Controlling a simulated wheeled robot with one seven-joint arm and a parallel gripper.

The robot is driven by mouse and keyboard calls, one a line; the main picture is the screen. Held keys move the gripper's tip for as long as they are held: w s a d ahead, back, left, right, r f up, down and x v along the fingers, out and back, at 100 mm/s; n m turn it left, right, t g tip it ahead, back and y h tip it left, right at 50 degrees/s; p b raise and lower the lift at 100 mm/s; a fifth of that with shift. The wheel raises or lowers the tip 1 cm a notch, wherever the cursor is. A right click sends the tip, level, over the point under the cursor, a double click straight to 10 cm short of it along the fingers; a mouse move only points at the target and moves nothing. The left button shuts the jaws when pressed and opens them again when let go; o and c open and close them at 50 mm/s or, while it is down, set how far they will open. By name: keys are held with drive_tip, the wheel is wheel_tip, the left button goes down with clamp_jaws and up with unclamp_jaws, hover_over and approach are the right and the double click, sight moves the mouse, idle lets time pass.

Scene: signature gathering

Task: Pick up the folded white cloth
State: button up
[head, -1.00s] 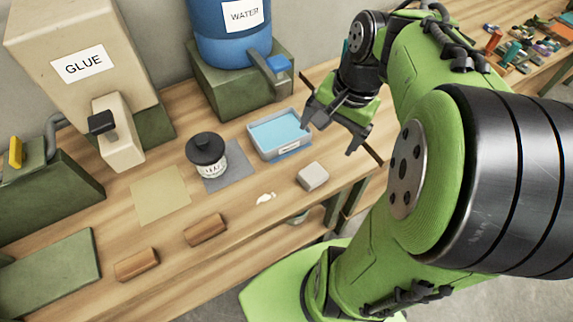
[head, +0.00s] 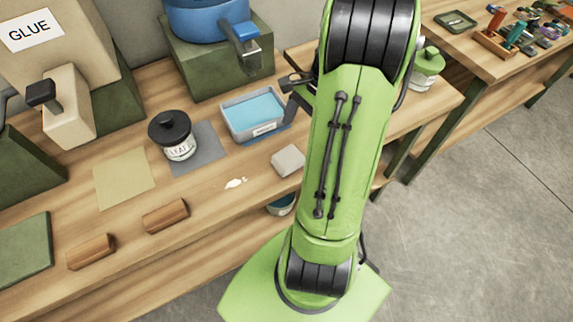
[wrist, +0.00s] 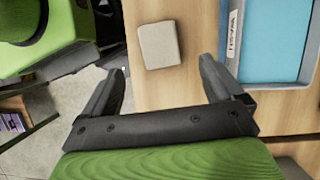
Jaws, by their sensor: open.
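The folded white cloth (head: 288,160) is a small pale, square, block-like bundle near the front edge of the wooden bench, just in front of the blue-filled tray. In the wrist view the cloth (wrist: 158,45) lies ahead of my gripper (wrist: 160,72), roughly centred between the two spread fingers and beyond their tips. The fingers are open with nothing between them. In the head view my arm hides most of the gripper; one dark finger shows beside the tray's right end.
The tray (head: 228,122) of blue liquid stands close behind the cloth. A black-lidded jar (head: 180,150) is on a grey mat to the left. A small white spill (head: 236,183) and two brown blocks lie toward the front left. A green bottle (head: 427,70) stands at right.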

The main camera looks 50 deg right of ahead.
sight(289, 157)
drive_tip(key=b+x, duration=0.3)
drive_tip(key=x, duration=0.5)
drive_tip(key=shift+a+f, duration=0.15)
drive_tip(key=shift+f, duration=0.2)
drive_tip(key=shift+r, duration=0.1)
drive_tip(key=shift+c, duration=0.2)
drive_tip(key=c, duration=1.1)
wheel_tip(289, 157, up, 10)
drive_tip(key=p, duration=0.4)
